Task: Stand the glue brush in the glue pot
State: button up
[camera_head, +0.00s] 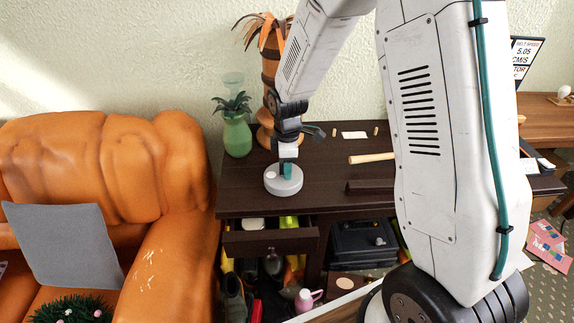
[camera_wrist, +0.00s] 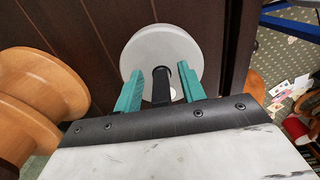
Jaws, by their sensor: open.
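A round, light grey pot (camera_head: 283,187), which looks like the glue pot, stands on the dark wooden table near its front edge. It also shows as a pale disc in the wrist view (camera_wrist: 150,43). My gripper (camera_head: 287,170) points down over the pot with its teal fingertips at its top. In the wrist view my gripper (camera_wrist: 160,78) is open, its fingers apart on both sides of a dark rod (camera_wrist: 161,85). The rod may be the glue brush's handle. It appears apart from both fingers, and I cannot tell whether its end is inside the pot.
A green vase (camera_head: 237,137) and a tall wooden vase (camera_head: 268,75) stand behind the pot. A pale wooden handle (camera_head: 372,158) lies to the right on the dark table (camera_head: 240,190). An open drawer (camera_head: 270,240) sticks out below. An orange sofa (camera_head: 130,170) is at left.

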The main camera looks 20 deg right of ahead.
notch_tip(320, 180, up, 8)
jog(key=shift+f, duration=0.15)
dwell(0.6)
jog(key=s+d+r+m, duration=0.1)
jog(key=s+r+m, duration=0.3)
jog(key=s, duration=0.6)
jog(key=s+d+r+m+t, duration=0.1)
jog(key=s+r+m, duration=0.4)
jog(key=s+r, duration=0.3)
jog(key=s+d+r+m, duration=0.1)
jog(key=s+r+m, duration=0.4)
jog(key=s, duration=0.7)
jog(key=shift+r, duration=0.4)
jog(key=shift+a, duration=0.1)
jog(key=shift+c, duration=0.4)
